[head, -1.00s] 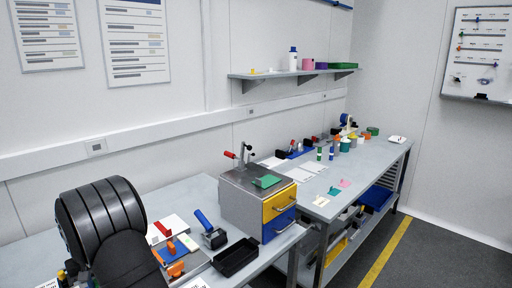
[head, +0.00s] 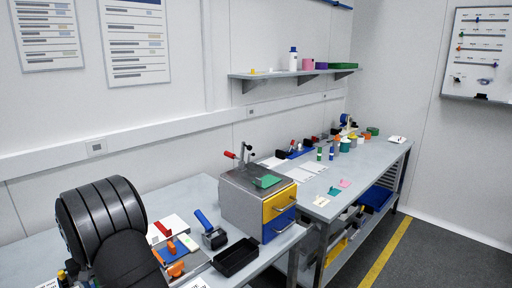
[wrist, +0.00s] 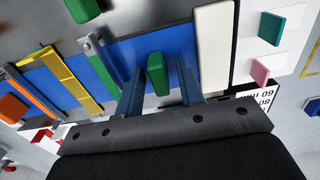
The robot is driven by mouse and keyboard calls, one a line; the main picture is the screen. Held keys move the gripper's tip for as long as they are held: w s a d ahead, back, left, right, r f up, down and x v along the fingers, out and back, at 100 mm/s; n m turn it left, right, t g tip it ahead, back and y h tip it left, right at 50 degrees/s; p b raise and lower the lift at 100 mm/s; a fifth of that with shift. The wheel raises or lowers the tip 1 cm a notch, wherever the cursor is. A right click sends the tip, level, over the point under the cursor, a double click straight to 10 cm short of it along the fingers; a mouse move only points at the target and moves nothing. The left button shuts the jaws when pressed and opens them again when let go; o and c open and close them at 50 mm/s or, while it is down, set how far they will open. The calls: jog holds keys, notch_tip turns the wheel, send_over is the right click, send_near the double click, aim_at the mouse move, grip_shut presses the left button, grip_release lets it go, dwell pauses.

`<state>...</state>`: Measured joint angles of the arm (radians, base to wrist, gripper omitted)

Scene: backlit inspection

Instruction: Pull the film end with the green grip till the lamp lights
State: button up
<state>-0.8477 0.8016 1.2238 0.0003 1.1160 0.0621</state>
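In the wrist view a green grip (wrist: 158,74) stands between the two blue-grey fingers of my gripper (wrist: 160,88). The fingers are apart, with a gap showing on each side of the grip. A blue strip or panel (wrist: 215,58) lies behind it; I cannot tell which part is the film. A green bar (wrist: 105,72), a yellow bar (wrist: 76,80) and an orange bar (wrist: 35,92) cross the blue to the left. Another green block (wrist: 83,9) is at the top. In the head view my arm hides my gripper. I cannot pick out the lamp.
A white bar (wrist: 213,45) stands close right of my gripper, with teal (wrist: 272,27) and pink (wrist: 260,70) tabs beyond. In the head view a black tray (head: 236,257), a blue-handled tool (head: 210,231) and a grey cabinet with drawers (head: 243,202) stand on the bench.

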jog(key=shift+r, duration=0.1)
jog(key=shift+r, duration=3.4)
jog(key=shift+f, duration=3.55)
jog(key=shift+r, duration=0.15)
